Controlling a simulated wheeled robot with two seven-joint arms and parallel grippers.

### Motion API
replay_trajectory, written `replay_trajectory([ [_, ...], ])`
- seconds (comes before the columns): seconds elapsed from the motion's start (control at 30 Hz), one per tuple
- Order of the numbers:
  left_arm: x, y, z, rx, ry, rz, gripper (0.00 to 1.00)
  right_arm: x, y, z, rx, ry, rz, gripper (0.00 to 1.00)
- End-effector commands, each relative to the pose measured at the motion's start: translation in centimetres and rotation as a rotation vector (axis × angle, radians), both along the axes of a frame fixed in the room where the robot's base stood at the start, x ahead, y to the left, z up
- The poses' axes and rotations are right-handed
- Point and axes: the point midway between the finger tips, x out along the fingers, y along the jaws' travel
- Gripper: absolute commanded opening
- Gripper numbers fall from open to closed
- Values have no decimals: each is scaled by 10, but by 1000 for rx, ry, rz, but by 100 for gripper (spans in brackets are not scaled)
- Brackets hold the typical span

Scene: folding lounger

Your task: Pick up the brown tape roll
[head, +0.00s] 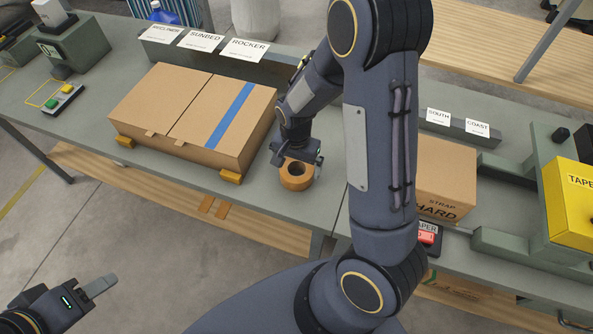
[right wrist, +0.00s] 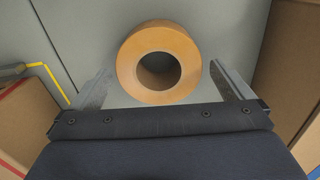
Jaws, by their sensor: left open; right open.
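The brown tape roll (head: 297,175) lies flat on the grey-green table near its front edge, right of the large cardboard box. In the right wrist view the tape roll (right wrist: 158,62) shows its hole, with the open fingers on either side of its lower part. My right gripper (head: 298,156) is open and empty, right above the roll; whether it touches the roll I cannot tell. It also shows in the right wrist view (right wrist: 168,85). My left gripper (head: 100,285) is at the lower left, away from the table, open and empty.
A closed cardboard box (head: 165,105) with a blue stripe stands close left of the roll. Another cardboard box (head: 445,170) stands to the right, partly behind my right arm. A yellow tape box (head: 575,205) is at far right. Labelled grey holders (head: 215,52) line the back.

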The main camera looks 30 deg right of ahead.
Motion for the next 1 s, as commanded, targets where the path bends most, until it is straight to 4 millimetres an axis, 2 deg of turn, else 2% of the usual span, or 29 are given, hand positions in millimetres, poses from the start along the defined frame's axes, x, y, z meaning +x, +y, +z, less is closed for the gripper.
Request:
replay_trajectory([
  [0.1,0,0,5,0,0,0,46,-1,-2,-19,0,6,0,100],
  [0.2,0,0,6,0,0,0,46,-1,-2,-30,1,4,0,100],
  [0.5,0,0,5,0,0,0,46,0,-1,-35,1,0,1,100],
  [0.8,0,0,5,0,0,0,46,0,-1,-34,1,1,1,61],
  [1.0,0,0,5,0,0,0,46,0,-1,-34,1,0,1,60],
])
